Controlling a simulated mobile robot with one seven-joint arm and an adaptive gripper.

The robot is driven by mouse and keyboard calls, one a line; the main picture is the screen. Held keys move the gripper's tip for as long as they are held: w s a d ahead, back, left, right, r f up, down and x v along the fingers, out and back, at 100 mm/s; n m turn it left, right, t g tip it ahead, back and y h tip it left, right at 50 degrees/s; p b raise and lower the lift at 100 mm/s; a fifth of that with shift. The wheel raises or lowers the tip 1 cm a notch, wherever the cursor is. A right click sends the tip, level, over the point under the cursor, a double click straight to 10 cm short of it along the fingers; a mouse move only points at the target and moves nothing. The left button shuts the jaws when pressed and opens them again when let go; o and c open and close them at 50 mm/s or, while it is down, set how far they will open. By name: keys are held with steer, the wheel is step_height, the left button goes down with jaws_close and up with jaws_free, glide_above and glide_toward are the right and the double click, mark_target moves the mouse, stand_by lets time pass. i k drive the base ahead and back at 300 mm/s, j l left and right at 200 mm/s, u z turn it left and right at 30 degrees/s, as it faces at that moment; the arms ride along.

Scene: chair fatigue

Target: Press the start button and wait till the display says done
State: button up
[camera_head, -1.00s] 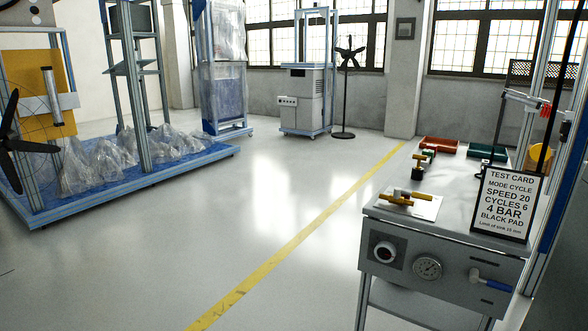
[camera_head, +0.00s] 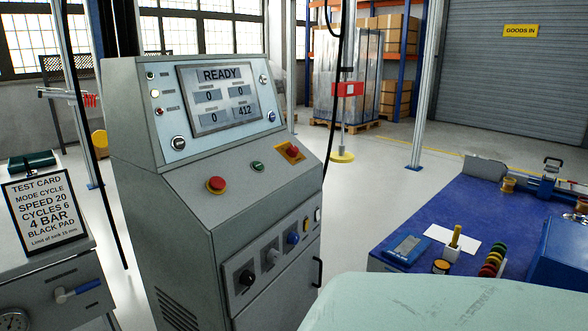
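A grey control console (camera_head: 150,120) stands left of centre in the head view. Its display (camera_head: 217,95) reads READY, with 0, 0, 0 and 412 in the boxes below. A small green button (camera_head: 258,166) sits on the sloped panel; I cannot read a label on it. Knobs and small buttons, including a black knob (camera_head: 246,278) and a blue one (camera_head: 293,238), line the front. My gripper is not in view.
A test card (camera_head: 43,213) stands on a grey bench at the left, reading SPEED 20, CYCLES 6, 4 BAR. A blue-topped bench (camera_head: 440,225) with tools is at the right. A dark cable hangs beside the console. Floor behind is open.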

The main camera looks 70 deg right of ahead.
mark_target(258, 165)
steer(key=z, duration=1.7)
